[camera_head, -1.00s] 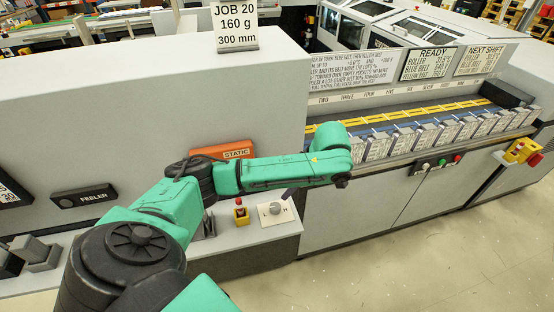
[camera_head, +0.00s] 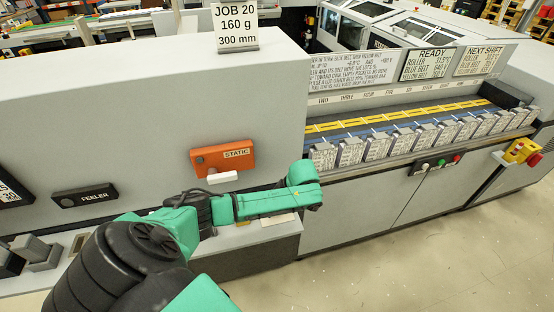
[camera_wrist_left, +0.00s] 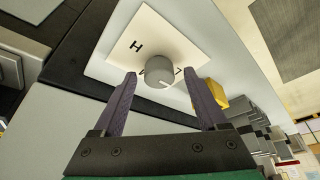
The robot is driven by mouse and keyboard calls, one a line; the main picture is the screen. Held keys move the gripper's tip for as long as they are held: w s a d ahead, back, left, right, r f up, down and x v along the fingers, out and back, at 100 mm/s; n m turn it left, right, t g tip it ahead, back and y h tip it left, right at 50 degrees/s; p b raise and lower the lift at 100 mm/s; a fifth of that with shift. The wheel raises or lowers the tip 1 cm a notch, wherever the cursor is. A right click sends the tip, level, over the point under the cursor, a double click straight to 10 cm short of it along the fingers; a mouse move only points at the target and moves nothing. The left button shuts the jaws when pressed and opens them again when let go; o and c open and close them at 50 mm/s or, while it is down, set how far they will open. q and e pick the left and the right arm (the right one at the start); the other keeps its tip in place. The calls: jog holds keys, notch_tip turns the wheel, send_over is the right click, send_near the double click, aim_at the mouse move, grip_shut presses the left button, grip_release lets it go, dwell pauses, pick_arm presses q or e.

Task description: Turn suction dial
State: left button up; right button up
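The suction dial (camera_wrist_left: 170,72) is a round grey knob with a light pointer line, on a white plate (camera_wrist_left: 157,36) marked with an H and other partly hidden letters. My left gripper (camera_wrist_left: 160,73) is open, its two dark fingers on either side of the dial in the left wrist view. The tips look close to the knob; I cannot tell whether they touch it. In the head view my green left forearm and wrist cover the dial, and only a strip of the plate (camera_head: 280,219) shows. My right gripper is not in view.
A yellow block (camera_wrist_left: 215,93) sits just beyond the right finger. The orange STATIC box (camera_head: 222,159) with a white bar stands behind my arm, and the FEELER box (camera_head: 85,196) is to the left. A row of grey blocks (camera_head: 350,152) lines the belt.

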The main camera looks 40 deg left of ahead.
pick_arm(q)
grip_shut()
